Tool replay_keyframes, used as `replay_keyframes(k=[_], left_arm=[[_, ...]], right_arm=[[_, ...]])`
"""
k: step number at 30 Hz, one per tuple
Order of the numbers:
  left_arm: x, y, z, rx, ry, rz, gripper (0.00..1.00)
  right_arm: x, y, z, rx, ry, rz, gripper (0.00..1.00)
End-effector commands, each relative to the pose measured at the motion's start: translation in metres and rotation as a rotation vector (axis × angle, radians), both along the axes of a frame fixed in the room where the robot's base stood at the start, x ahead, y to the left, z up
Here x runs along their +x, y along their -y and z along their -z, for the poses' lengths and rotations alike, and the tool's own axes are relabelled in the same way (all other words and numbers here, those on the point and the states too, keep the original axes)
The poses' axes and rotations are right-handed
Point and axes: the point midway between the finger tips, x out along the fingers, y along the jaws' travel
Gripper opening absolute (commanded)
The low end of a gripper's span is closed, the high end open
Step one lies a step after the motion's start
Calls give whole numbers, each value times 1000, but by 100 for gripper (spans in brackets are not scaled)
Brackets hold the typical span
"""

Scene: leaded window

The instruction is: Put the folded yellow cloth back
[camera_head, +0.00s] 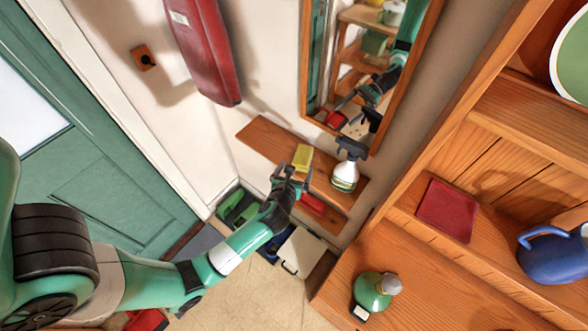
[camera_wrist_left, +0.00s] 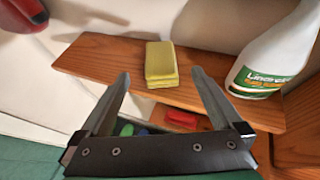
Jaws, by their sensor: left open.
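The folded yellow cloth (camera_head: 302,157) lies on the upper wooden wall shelf (camera_head: 262,138), to the left of a spray bottle. In the left wrist view the cloth (camera_wrist_left: 160,62) lies flat near the shelf's front edge, beyond my fingertips. My left gripper (camera_head: 290,177) is open and empty in front of the shelf. In the left wrist view its two fingers (camera_wrist_left: 160,85) are spread apart, with the cloth between their tips in the picture but not gripped. My right gripper is not seen for certain.
The white spray bottle (camera_head: 346,168) stands on the shelf right of the cloth. A red item (camera_head: 312,205) lies on the lower shelf. A mirror (camera_head: 368,55) hangs above. Bins (camera_head: 238,206) stand below. A dresser with a red folded cloth (camera_head: 446,210) and blue jug (camera_head: 556,252) is right.

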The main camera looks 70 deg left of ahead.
Motion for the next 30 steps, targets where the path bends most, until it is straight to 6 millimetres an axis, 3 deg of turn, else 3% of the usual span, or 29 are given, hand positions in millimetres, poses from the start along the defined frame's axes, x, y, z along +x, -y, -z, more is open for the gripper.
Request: replay_keyframes(k=[6,17,20,23,25,28,30], left_arm=[[-14,18,-11,0,0,0,100],[-15,19,-12,1,1,0,100],[-8,17,-25,40,21,12,100],[14,14,-73,186,88,58,100],[34,15,-133,366,159,103,100],[56,34,-242,718,264,162,100],[59,62,-321,1003,318,178,100]], right_arm=[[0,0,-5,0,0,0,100],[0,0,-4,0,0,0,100],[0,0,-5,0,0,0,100],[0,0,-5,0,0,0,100],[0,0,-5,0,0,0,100],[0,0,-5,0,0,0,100],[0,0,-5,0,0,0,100]])
